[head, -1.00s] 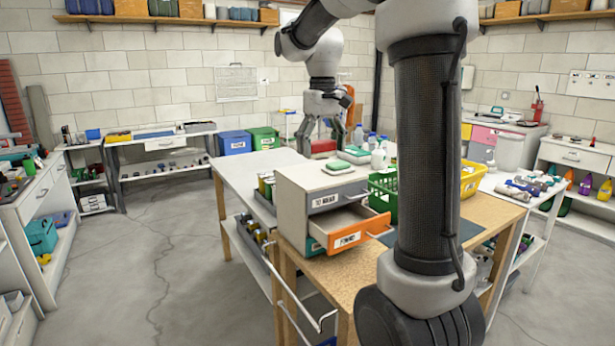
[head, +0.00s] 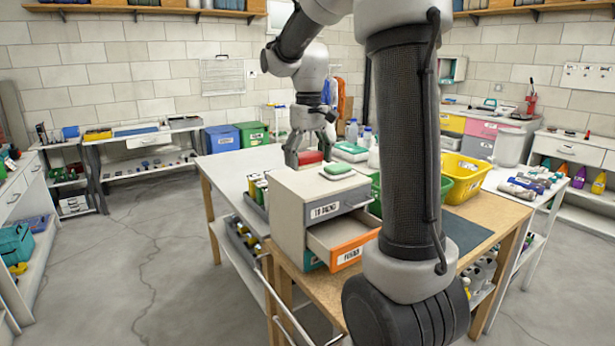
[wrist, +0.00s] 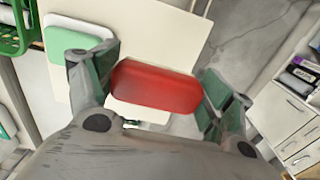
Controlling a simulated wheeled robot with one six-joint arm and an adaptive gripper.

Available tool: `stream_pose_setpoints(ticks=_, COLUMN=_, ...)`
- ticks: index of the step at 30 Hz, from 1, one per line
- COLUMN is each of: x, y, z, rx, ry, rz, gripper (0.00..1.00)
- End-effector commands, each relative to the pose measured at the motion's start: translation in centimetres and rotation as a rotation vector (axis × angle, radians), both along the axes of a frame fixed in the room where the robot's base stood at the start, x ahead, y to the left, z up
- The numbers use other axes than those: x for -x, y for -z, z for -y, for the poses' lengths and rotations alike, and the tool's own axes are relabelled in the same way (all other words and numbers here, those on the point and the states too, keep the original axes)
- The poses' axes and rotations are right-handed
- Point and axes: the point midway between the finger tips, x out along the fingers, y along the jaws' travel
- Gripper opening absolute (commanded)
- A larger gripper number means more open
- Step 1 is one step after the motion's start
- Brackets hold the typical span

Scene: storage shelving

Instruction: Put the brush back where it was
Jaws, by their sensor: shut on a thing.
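My gripper (head: 309,157) is shut on a red block-shaped thing, which I take to be the brush (head: 310,157). It is behind the drawer unit (head: 290,213) in the head view. In the wrist view the red brush (wrist: 155,86) lies crosswise between both fingers (wrist: 156,88), over a pale surface. Its underside is hidden, and I cannot tell whether it touches that surface. The drawer unit has a shut grey upper drawer (head: 325,210) and an open drawer with an orange front (head: 349,253), whose visible inside looks empty.
A green-and-white block (head: 338,171) lies on the drawer unit; another (head: 350,151) is behind it. Green (head: 375,196) and yellow (head: 466,176) baskets stand to the right. The white table top (head: 228,168) is clear at left. Floor is free left of the table.

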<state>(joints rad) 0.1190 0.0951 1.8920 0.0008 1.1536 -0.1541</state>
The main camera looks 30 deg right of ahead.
Motion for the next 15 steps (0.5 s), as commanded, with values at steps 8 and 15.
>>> stream_pose_setpoints(ticks=8, x=0.1, y=2.9, z=0.0, rx=0.000, ry=0.000, rz=-0.003, gripper=0.59)
stream_pose_setpoints(ticks=15, x=0.0, y=4.7, z=0.0, rx=0.000, ry=0.000, rz=0.002, gripper=0.59)
